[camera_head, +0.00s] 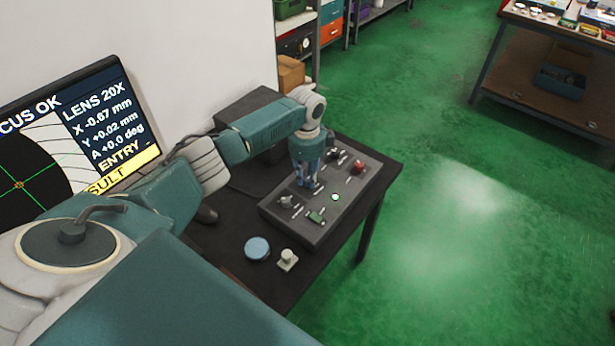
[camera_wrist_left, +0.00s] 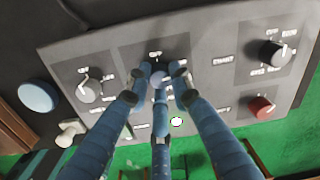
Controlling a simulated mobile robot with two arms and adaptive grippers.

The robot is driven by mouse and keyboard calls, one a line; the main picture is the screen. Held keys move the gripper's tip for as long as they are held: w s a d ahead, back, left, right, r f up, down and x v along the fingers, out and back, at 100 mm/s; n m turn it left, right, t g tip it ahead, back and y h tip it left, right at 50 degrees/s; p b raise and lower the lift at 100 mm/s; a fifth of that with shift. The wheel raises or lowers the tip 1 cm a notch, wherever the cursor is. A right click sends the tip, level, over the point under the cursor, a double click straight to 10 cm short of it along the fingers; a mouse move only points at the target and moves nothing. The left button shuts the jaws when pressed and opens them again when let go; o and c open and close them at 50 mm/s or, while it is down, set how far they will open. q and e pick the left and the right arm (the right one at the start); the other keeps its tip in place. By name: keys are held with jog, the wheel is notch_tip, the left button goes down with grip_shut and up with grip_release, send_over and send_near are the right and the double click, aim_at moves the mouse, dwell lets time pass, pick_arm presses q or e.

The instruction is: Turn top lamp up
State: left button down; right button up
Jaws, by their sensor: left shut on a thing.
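A grey control panel (camera_head: 268,209) stands on the dark table, with several knobs and buttons. My left gripper (camera_head: 308,184) reaches down to it from above. In the left wrist view its three blue fingers (camera_wrist_left: 158,76) are closed around a small knob (camera_wrist_left: 158,80) at the panel's middle, which they mostly cover. The label above this knob is too small to read surely. The panel also shows in the left wrist view (camera_wrist_left: 210,45). My right gripper is in neither view.
A blue disc (camera_head: 257,248) and a pale small piece (camera_head: 287,260) lie in front. A monitor (camera_head: 125,120) stands left.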

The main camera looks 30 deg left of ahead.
aim_at(308, 180)
pick_arm(q)
jog(key=shift+w+r+m, duration=0.1)
jog(key=shift+m, duration=1)
jog(key=shift+w+r+m, duration=0.1)
jog(key=shift+m, duration=1)
jog(key=shift+d, duration=0.1)
jog(key=c, duration=1.5)
grip_release()
jog(key=shift+s, duration=0.15)
jog(key=shift+c, duration=0.2)
notch_tip(308, 180, up, 12)
jog(key=shift+s, duration=0.25)
